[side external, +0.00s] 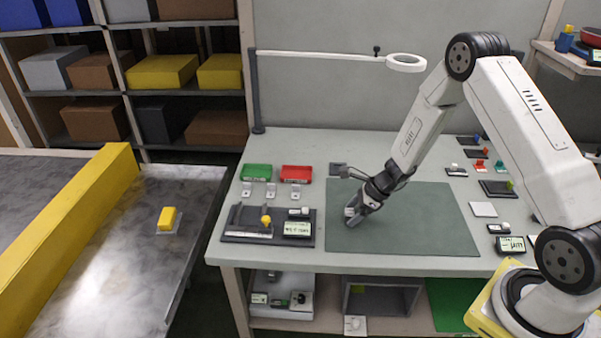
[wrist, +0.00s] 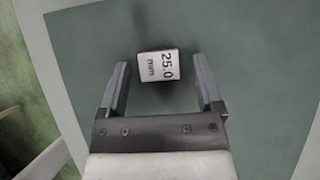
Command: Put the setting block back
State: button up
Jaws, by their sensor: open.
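The setting block (wrist: 158,65) is a small pale block marked "25.0 mm" in the wrist view. It lies on the dark green mat (side external: 420,215), between and slightly beyond my fingertips. My gripper (wrist: 163,72) is open, with one finger on each side of the block and a gap to both. In the side view my gripper (side external: 352,217) points down at the left part of the mat, and the block is mostly hidden by the fingers there.
Left of the mat is a dark fixture board (side external: 240,239) with a yellow knob and a display. Green (side external: 257,172) and red (side external: 297,173) trays stand behind it. Small gauges and blocks line the table's right side. A conveyor (side external: 130,250) with a yellow block (side external: 167,218) is further left.

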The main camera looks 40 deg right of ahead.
jog(key=v, duration=1.2)
jog(key=shift+r, duration=0.15)
dwell(0.6)
jog(key=s+a+r+n+g+h, duration=0.1)
jog(key=s+a+r+n, duration=0.3)
jog(key=n, duration=0.9)
jog(key=s+a+r+n+g+h, duration=0.1)
jog(key=s+a+r+n+h, duration=0.2)
jog(key=s+a+n, duration=0.4)
jog(key=shift+s+a+r+n+h, duration=0.35)
jog(key=shift+a+n, duration=1.2)
jog(key=shift+n, duration=1.95)
jog(key=shift+w, duration=0.1)
